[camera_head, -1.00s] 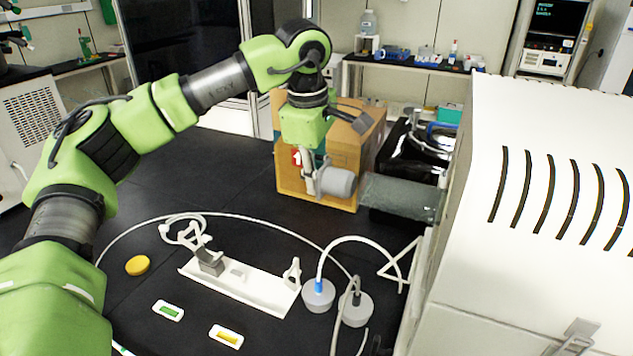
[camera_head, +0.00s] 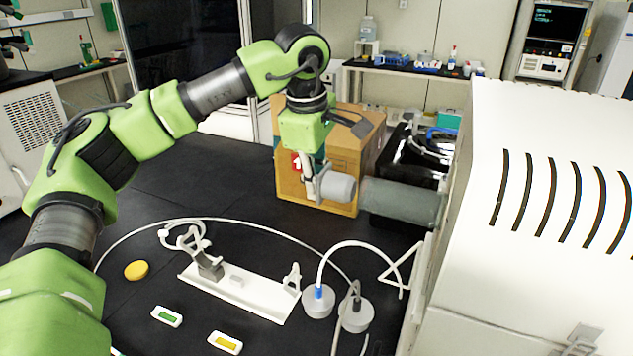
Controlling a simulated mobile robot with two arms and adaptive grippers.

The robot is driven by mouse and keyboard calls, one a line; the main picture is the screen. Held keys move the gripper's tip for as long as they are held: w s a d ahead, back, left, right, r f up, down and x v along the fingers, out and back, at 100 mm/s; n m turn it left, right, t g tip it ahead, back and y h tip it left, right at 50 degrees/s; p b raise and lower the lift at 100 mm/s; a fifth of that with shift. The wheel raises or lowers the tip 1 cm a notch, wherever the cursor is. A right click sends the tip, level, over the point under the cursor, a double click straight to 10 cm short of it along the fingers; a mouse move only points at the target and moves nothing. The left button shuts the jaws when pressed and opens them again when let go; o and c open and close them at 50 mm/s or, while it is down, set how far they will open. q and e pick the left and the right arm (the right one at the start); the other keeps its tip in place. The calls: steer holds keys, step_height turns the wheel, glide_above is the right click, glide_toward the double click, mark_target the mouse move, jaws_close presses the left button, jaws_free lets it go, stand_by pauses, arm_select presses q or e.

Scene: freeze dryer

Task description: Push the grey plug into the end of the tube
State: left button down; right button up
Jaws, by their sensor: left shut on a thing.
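The grey plug (camera_head: 339,187) is a short round piece held sideways by my left gripper (camera_head: 318,181), which is shut on it. The tube (camera_head: 398,199) is a grey-green cylinder lying level, its right end at the white machine. The plug is in line with the tube's left end and very close to it. I cannot tell whether they touch or whether the plug is inside. My right gripper is not in view.
A cardboard box (camera_head: 345,160) stands behind the gripper. A white tray (camera_head: 250,296) with a clamp lies on the black table. Two grey stoppers with hoses (camera_head: 318,300) stand beside it. The white machine (camera_head: 540,190) fills the right side. A yellow disc (camera_head: 136,270) lies at left.

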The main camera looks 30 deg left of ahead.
mark_target(353, 182)
arm_select(q)
steer(key=shift+d, duration=0.2)
steer(key=shift+w+d, duration=0.1)
steer(key=shift+d, duration=1.25)
steer(key=shift+d, duration=0.3)
steer(key=shift+w+d, duration=0.1)
steer(key=shift+d, duration=1.7)
steer(key=c, duration=1.9)
jaws_free()
